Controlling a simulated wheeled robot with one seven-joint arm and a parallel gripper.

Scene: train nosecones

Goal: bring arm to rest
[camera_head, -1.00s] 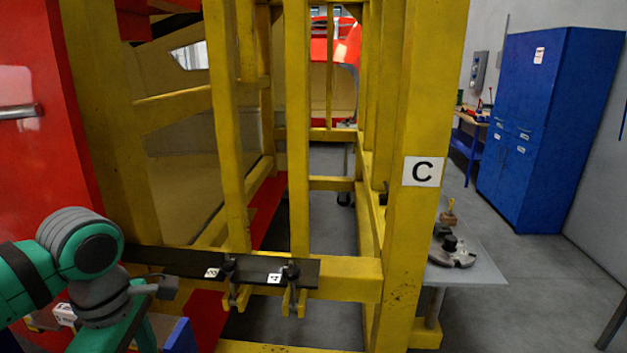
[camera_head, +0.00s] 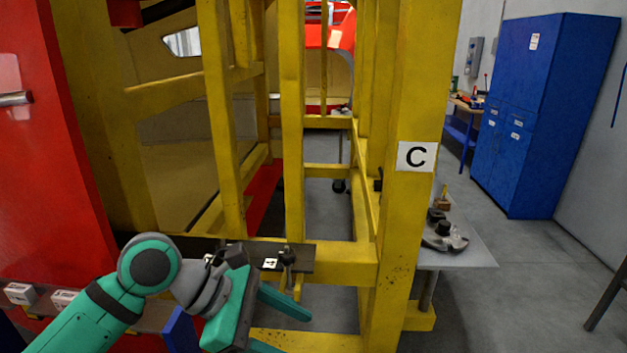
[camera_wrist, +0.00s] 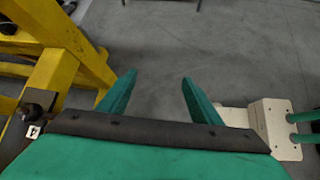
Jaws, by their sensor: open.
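My gripper (camera_head: 287,325) is at the lower middle of the head view, in front of the yellow frame (camera_head: 350,270). Its green fingers are spread and nothing is between them. In the wrist view my gripper (camera_wrist: 150,95) also shows open and empty, with grey floor beyond the fingertips. My green arm reaches in from the lower left of the head view. It hides part of the dark bar (camera_head: 255,252) with its numbered labels.
The post with label C (camera_head: 416,156) stands right of my gripper. Behind it is a grey table (camera_head: 470,250) holding metal parts. A blue cabinet (camera_head: 545,110) stands at the back right. A red panel (camera_head: 50,190) is at the left. Open floor (camera_head: 500,310) lies at the right.

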